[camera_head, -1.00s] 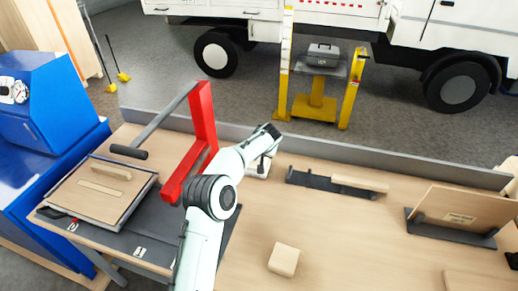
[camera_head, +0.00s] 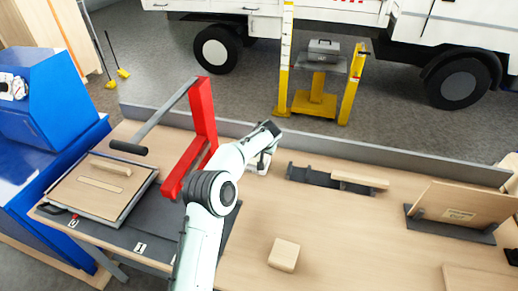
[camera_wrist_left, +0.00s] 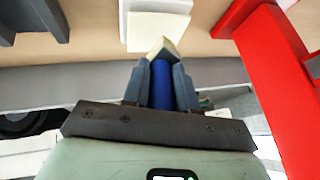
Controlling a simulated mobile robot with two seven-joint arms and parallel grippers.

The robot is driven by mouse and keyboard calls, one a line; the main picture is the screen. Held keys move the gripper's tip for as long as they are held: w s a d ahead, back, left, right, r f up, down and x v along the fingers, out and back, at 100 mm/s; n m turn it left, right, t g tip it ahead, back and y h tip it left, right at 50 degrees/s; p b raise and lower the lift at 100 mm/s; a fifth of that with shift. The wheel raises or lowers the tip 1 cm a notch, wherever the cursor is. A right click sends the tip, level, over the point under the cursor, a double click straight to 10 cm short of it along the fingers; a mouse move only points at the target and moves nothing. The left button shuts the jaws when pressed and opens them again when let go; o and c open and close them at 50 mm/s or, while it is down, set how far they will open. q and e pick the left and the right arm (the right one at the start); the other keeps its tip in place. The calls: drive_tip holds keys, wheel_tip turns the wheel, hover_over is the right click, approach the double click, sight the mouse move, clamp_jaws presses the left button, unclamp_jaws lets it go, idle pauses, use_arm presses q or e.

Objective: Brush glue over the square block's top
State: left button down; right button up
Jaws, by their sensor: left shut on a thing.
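The square block (camera_head: 284,255) is a small pale wooden block lying alone on the bench, at the lower middle of the head view. My left gripper (camera_wrist_left: 160,80) is shut on a brush with a blue handle (camera_wrist_left: 162,85) and a cream tip (camera_wrist_left: 160,48). In the head view the left gripper is beyond the block, over a small white holder (camera_head: 256,167). The white holder also shows in the wrist view (camera_wrist_left: 157,30), just past the brush tip. I cannot tell whether the tip touches it. My right gripper is not in view.
A red lever press (camera_head: 203,125) stands just left of my left arm. A dark rail with a wooden strip (camera_head: 360,180) lies to the right, and a board in a dark stand (camera_head: 460,212) is farther right. Bench between block and rail is clear.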

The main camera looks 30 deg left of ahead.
use_arm(q)
drive_tip(key=shift+f, duration=1.15)
idle(2.1)
drive_tip(key=shift+r, duration=3.55)
drive_tip(key=shift+m+t+h, duration=0.4)
drive_tip(key=shift+m+t, duration=0.1)
drive_tip(key=shift+m, duration=0.4)
drive_tip(key=s+d+f, duration=0.3)
drive_tip(key=s+d, duration=0.3)
drive_tip(key=s+d+f, duration=0.3)
drive_tip(key=s+d, duration=0.3)
drive_tip(key=d, duration=0.1)
drive_tip(key=s+d+f, duration=0.2)
drive_tip(key=s+d, duration=0.4)
drive_tip(key=d, duration=0.1)
drive_tip(key=shift+s+f, duration=0.2)
drive_tip(key=shift+f, duration=0.2)
